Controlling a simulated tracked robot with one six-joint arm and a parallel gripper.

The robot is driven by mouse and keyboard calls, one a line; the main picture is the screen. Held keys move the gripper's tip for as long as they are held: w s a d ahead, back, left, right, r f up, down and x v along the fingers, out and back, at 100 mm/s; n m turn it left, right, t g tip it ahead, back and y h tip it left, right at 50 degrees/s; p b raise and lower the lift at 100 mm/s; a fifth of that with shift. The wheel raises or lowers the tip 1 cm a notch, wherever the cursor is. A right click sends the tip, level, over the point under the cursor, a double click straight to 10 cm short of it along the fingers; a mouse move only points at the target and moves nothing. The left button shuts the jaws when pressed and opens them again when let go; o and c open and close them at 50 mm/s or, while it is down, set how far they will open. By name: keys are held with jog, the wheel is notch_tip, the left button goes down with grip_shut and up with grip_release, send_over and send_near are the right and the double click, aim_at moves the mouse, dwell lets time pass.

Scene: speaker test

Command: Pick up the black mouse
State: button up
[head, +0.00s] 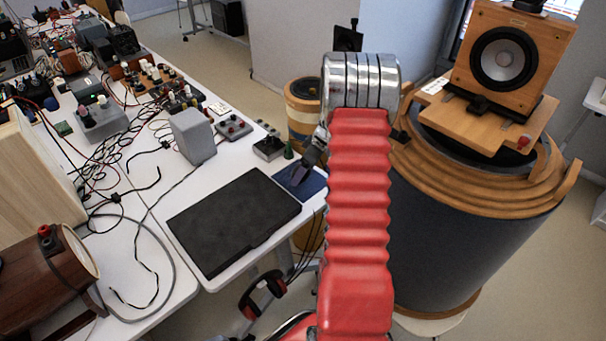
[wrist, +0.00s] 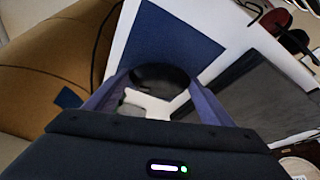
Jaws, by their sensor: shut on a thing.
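The black mouse (wrist: 160,76) shows in the wrist view as a dark rounded shape between the two fingers of my gripper (wrist: 158,92). My gripper is shut on it. The blue mouse pad (wrist: 178,38) lies just beyond, on the white table. In the head view my gripper (head: 303,172) is over the blue mouse pad (head: 312,188) near the table's right edge, partly behind my red arm. I cannot make out the mouse apart from the dark gripper there.
A black closed laptop-like slab (head: 235,220) lies left of the pad. A grey box (head: 193,136), small devices and loose cables crowd the table behind. A large dark drum (head: 450,240) with wooden rings and a speaker (head: 500,60) stands right of my arm.

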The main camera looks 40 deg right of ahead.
notch_tip(320, 180, up, 8)
dwell(0.8)
jog(key=w+a+r+m, duration=0.1)
jog(key=a+r+m, duration=0.1)
jog(key=a, duration=1.7)
jog(key=w+a+r+m+h, duration=0.1)
jog(key=w+a+m, duration=0.1)
jog(key=a, duration=1.7)
jog(key=shift+w+a+r+h, duration=0.15)
jog(key=shift+r+h, duration=0.15)
jog(key=shift+r, duration=0.1)
